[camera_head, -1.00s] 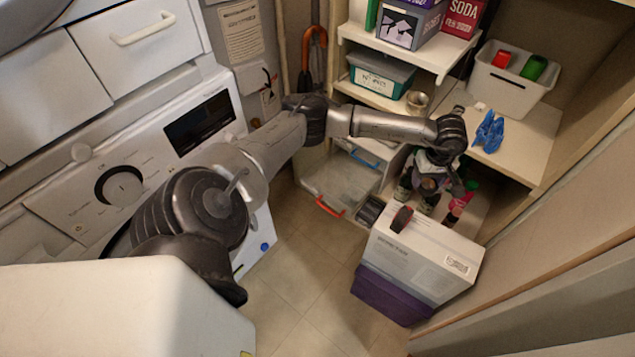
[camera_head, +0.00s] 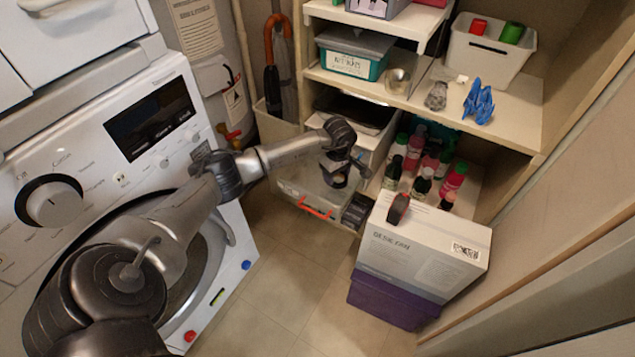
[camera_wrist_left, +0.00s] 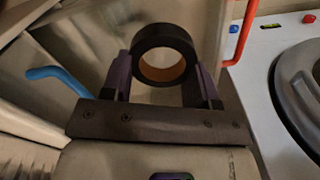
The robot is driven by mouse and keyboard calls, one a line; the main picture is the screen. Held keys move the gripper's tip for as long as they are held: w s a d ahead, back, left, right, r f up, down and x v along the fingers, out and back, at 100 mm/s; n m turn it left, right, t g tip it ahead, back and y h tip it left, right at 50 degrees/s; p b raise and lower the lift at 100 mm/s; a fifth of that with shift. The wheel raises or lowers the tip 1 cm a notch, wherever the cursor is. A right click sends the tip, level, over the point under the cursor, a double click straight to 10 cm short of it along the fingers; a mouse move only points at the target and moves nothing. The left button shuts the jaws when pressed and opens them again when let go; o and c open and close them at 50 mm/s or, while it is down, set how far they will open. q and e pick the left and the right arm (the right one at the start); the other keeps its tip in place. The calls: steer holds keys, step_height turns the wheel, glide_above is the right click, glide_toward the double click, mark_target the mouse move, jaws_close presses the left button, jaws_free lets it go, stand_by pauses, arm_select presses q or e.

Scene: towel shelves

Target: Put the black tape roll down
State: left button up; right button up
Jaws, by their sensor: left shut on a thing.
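The black tape roll (camera_wrist_left: 163,36) is a thick black ring with an orange-brown inner core. In the left wrist view it sits between the two fingers of my left gripper (camera_wrist_left: 161,85), which is shut on it. In the head view my left gripper (camera_head: 343,172) hangs in front of the lower shelf, over the clear drawer with the red handle (camera_head: 316,212). There the tape roll (camera_head: 336,182) shows small and dark under the wrist, clear of any surface. My right gripper is in neither view.
Several small bottles (camera_head: 453,178) stand on the lower shelf, right of my gripper. A washing machine (camera_head: 85,130) fills the left. The floor (camera_head: 285,270) between is clear.

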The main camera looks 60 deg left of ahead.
arm_select(q)
steer(key=b, duration=0.2)
glide_above(318, 185)
steer(key=d, duration=0.1)
step_height(318, 185, down, 4)
steer(key=shift+w+d+r, duration=0.1)
steer(key=shift+w, duration=0.05)
steer(key=shift+s+a+f+b, duration=0.25)
steer(key=shift+a+b, duration=0.1)
steer(key=shift+a, duration=0.2)
step_height(318, 185, down, 4)
steer(key=shift+f+b, duration=0.1)
steer(key=shift+b, duration=1.15)
